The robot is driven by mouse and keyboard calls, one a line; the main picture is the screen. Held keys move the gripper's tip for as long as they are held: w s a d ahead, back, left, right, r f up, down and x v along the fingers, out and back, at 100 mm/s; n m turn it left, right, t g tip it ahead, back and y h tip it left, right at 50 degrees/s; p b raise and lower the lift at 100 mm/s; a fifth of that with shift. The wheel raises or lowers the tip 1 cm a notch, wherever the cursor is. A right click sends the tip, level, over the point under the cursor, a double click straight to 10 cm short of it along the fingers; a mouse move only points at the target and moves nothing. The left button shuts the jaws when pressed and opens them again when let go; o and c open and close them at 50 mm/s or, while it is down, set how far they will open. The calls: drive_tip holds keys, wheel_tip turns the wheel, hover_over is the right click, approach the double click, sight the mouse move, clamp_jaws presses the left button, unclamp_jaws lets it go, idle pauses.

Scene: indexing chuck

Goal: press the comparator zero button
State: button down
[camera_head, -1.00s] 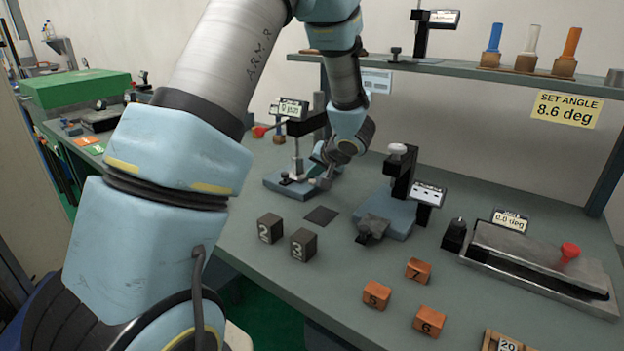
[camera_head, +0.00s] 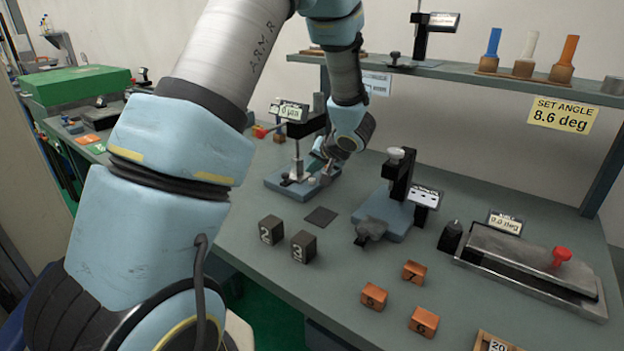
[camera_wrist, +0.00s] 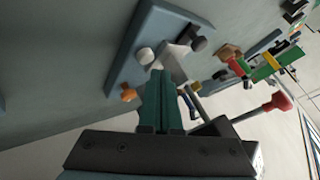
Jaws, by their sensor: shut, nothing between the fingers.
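The comparator (camera_head: 276,184) stands at the back of the bench, left of centre in the head view, with a small lit display (camera_head: 290,111) on its post. In the wrist view its blue-grey base plate (camera_wrist: 128,52) carries a pale round knob (camera_wrist: 145,56), an orange knob (camera_wrist: 128,95) and a dark knob (camera_wrist: 198,44). I cannot tell which is the zero button. My gripper (camera_wrist: 159,74) is shut and empty, its green fingertips close to the pale knob; contact is unclear. In the head view my gripper (camera_head: 322,166) is over the comparator base, partly hidden by my wrist.
A second instrument (camera_head: 385,215) stands to the right, beyond a dark flat square. Dark numbered blocks (camera_head: 303,246) and orange numbered blocks (camera_head: 414,272) lie in front. A sine-plate-like fixture with a red knob (camera_head: 561,254) is at right. A shelf (camera_head: 450,70) runs above.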

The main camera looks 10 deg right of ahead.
wheel_tip(320, 180, up, 5)
drive_tip(key=p, duration=0.6)
idle(0.6)
